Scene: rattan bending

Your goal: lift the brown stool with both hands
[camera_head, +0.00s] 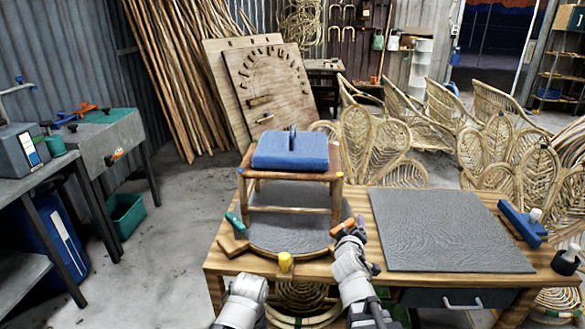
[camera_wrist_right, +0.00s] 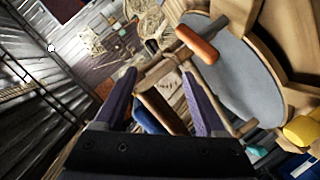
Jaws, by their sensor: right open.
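The brown stool (camera_head: 291,209) stands upright on a round grey disc (camera_head: 285,240) on the wooden workbench, with a blue padded block (camera_head: 290,155) on its seat. My right gripper (camera_head: 352,228) is just right of the stool's right legs, low over the bench. In the right wrist view its two fingers (camera_wrist_right: 158,74) are apart, with brown wooden bars of the stool (camera_wrist_right: 163,108) showing between and beyond them; I cannot tell if they touch.
A grey mat (camera_head: 445,230) covers the bench's right side. Rattan chair frames (camera_head: 375,145) stand behind.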

